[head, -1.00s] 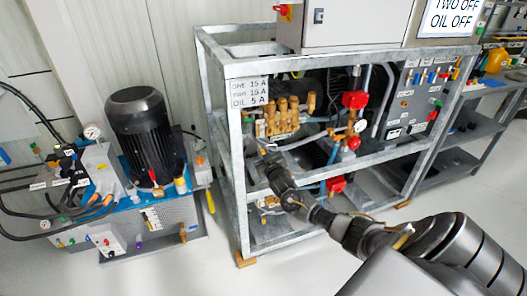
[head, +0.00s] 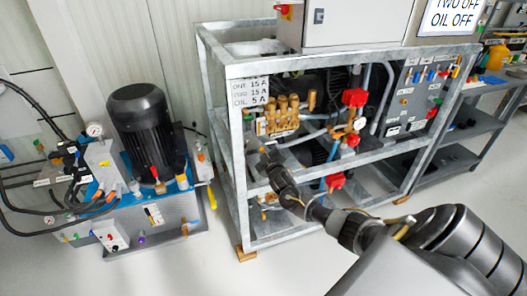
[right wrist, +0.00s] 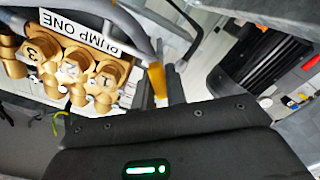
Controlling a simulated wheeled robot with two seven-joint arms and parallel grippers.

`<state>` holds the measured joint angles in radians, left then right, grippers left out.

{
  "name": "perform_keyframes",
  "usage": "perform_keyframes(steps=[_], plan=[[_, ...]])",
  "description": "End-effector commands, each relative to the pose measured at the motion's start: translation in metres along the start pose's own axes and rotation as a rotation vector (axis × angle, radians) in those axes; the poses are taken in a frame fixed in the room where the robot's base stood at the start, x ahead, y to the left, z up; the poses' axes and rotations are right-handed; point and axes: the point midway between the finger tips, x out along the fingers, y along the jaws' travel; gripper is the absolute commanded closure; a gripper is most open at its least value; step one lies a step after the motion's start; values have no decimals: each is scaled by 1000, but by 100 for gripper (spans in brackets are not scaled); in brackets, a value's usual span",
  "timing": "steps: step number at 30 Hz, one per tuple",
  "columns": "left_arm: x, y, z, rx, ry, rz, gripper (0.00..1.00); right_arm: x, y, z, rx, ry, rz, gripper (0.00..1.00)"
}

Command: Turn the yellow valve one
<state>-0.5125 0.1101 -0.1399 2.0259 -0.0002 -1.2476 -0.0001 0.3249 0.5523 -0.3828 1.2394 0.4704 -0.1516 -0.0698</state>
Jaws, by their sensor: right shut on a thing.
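My right gripper (head: 266,155) reaches into the metal frame at its left front, just below the brass pump (head: 283,115). In the right wrist view, its two dark fingers (right wrist: 161,88) are closed around a yellow valve handle (right wrist: 157,76). This handle stands close beside the brass pump block (right wrist: 75,72) labelled PUMP ONE, which appears upside down there. In the head view the gripper hides most of the valve, so its angle is hard to tell. My left gripper is not in view.
The grey metal frame (head: 243,185) surrounds the gripper with bars and hoses. Red components (head: 354,98) sit to the right. A black motor unit (head: 143,125) with hoses stands at the left, with a yellow part (head: 211,197) on its right side. The floor in front is clear.

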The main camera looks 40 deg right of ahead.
Motion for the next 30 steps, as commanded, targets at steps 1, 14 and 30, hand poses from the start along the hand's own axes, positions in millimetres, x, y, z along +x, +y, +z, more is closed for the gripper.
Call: perform_keyframes(steps=[1, 14, 30], plan=[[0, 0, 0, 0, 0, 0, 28, 0, -1, 0, 0, 0, -1, 100], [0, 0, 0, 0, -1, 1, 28, 0, 0, 0, 2, 0, -1, 65], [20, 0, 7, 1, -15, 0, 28, -58, 0, 0, 3, -1, -4, 65]])
